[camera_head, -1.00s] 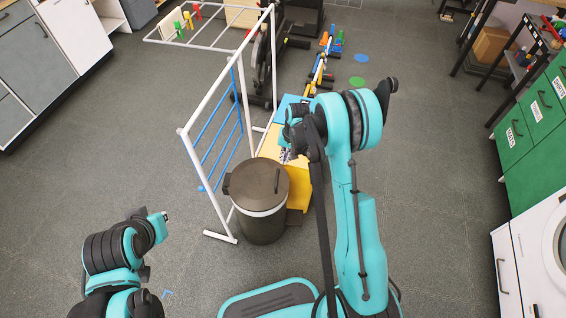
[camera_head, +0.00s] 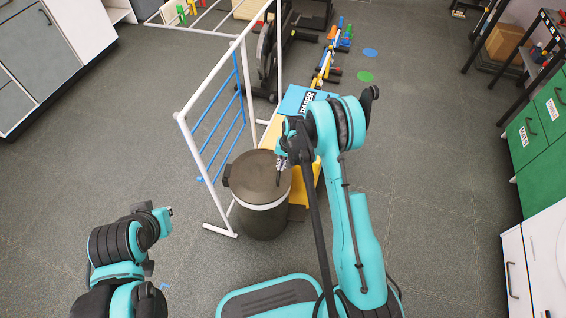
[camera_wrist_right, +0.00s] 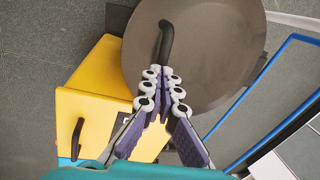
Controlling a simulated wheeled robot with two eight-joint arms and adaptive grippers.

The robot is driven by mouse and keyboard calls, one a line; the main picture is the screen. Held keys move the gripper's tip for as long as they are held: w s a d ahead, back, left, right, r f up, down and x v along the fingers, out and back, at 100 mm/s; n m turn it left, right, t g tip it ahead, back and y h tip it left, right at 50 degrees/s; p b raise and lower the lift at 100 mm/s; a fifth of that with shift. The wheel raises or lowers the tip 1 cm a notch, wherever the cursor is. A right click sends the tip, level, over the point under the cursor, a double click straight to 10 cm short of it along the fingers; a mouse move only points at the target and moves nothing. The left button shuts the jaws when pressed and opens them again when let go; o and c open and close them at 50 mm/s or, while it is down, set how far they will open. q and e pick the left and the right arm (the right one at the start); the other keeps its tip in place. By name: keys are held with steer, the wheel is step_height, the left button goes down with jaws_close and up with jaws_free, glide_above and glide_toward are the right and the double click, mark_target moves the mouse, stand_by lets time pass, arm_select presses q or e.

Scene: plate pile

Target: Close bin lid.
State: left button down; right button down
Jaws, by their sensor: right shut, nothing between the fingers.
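A dark grey round bin (camera_head: 265,224) with a white band stands on the floor near the middle of the head view. Its grey-brown lid (camera_head: 252,172) lies flat over the top, with no visible gap. A dark bar handle stands on the lid; it shows clearly in the right wrist view (camera_wrist_right: 165,40). My right gripper (camera_head: 281,174) is at the lid's right edge, close to the handle. In the right wrist view its fingertips (camera_wrist_right: 164,88) are shut and empty, overlapping the handle's lower end; contact cannot be told.
A yellow bin (camera_wrist_right: 100,90) with a black handle stands right beside the grey bin. A blue-topped box labelled PAPER (camera_head: 300,101) is behind. A white rack frame (camera_head: 208,180) with blue bars stands close on the left. Floor at right is clear.

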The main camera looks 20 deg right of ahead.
steer(key=shift+f, duration=0.25)
steer(key=shift+f, duration=0.6)
steer(key=shift+s+d+f, duration=0.15)
steer(key=shift+s+f, duration=0.1)
steer(key=shift+f, duration=0.05)
arm_select(q)
steer(key=shift+s+a, duration=0.1)
steer(key=shift+s, duration=0.1)
arm_select(e)
steer(key=shift+w+f, duration=0.15)
steer(key=shift+f, duration=0.15)
